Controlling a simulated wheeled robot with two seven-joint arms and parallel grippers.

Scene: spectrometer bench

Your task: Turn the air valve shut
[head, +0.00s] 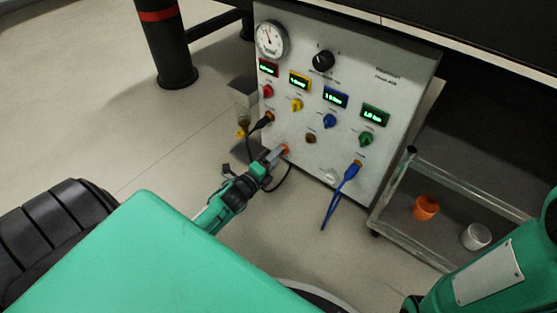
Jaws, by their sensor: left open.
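A light grey panel (395,75) stands upright under the dark bench. It carries a red knob (267,91), a yellow knob (296,104), a blue knob (329,120) and a green knob (365,139) below matching lit displays. The labels are too small to read, so I cannot tell which is the air valve. My left gripper (277,155) is open, its fingertips at a small orange fitting (285,148) low on the panel. It is below and left of the blue and green knobs. Whether it touches the fitting is unclear. My right gripper is out of view.
A round gauge (271,39) and a black dial (323,61) sit high on the panel. A blue cable plug (352,171) and a black plug (264,121) stick out. At right, a low cart (385,205) holds an orange cup (425,208) and white cup (476,236).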

